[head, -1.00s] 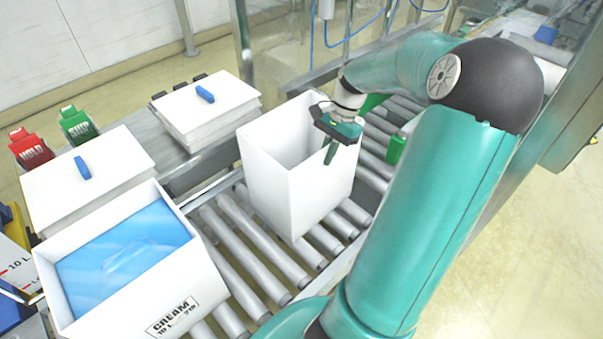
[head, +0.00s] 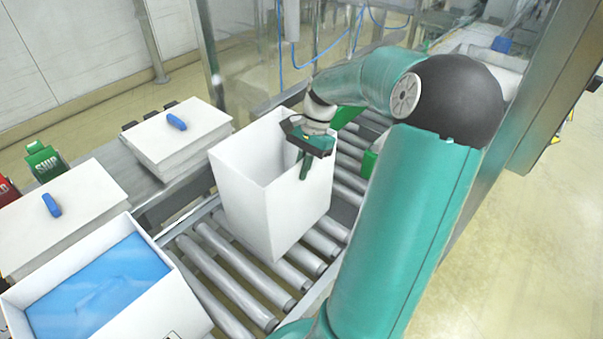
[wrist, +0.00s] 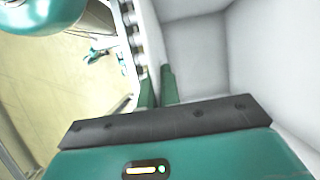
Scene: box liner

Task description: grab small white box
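The small white box (head: 245,205) is tall, open-topped and upright on the roller conveyor, in the middle of the head view. Its pale inside walls (wrist: 195,55) fill the right of the wrist view. My gripper (head: 304,168) is at the box's right-hand wall. In the wrist view, its two green fingers (wrist: 158,88) straddle the wall's edge, one outside over the rollers and one inside the box. The gap between them is narrow and they look closed on the wall. The fingertips' contact with the wall is partly hidden.
A white box with a blue liner (head: 100,290) stands at the lower left. Stacks of white lids with blue handles (head: 165,135) lie left of the rollers (head: 235,270). Green (head: 45,162) and red (head: 5,190) holders stand behind. Bare rollers lie in front of the small box.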

